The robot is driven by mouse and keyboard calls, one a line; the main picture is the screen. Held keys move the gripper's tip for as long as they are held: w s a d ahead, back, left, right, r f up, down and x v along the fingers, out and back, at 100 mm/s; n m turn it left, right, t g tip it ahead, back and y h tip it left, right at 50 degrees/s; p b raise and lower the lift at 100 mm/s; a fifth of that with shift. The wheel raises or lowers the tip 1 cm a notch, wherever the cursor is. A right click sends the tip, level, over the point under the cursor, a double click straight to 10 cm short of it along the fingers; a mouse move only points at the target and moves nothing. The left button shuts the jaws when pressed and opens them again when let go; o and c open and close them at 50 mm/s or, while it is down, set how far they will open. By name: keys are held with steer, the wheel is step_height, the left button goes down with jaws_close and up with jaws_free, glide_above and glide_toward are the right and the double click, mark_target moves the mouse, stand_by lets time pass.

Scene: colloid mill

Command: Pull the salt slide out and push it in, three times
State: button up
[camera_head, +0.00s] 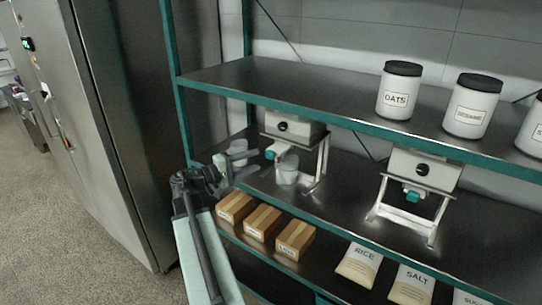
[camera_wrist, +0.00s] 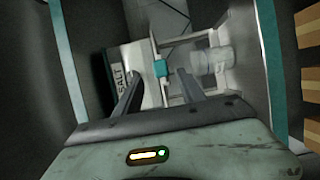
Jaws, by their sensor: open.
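The salt dispenser (camera_head: 295,128) is a pale box on a metal stand on the middle shelf; its SALT label (camera_wrist: 118,79) shows in the wrist view. Its slide has a teal knob (camera_head: 277,150), with a short pale bar behind it. I cannot tell exactly how far out it is. My gripper (camera_head: 247,163) is open and empty, left of the knob and apart from it in the head view. In the wrist view the knob (camera_wrist: 160,68) appears between my open fingertips, ahead of them. A clear cup (camera_head: 287,172) stands under the dispenser.
A second dispenser (camera_head: 424,170) stands to the right. Cartons (camera_head: 263,222) and bags of rice (camera_head: 359,264) and salt (camera_head: 411,285) are on the shelf below. Jars (camera_head: 399,92) stand on the upper shelf, whose teal edge (camera_head: 330,122) runs above the dispensers. A teal post (camera_head: 174,60) is at the left.

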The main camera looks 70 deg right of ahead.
mark_target(267, 156)
steer(key=x, duration=0.7)
steer(key=shift+s+d, duration=0.15)
steer(key=shift+d, duration=0.1)
jaws_close()
steer(key=shift+f, duration=0.1)
stand_by(1.0)
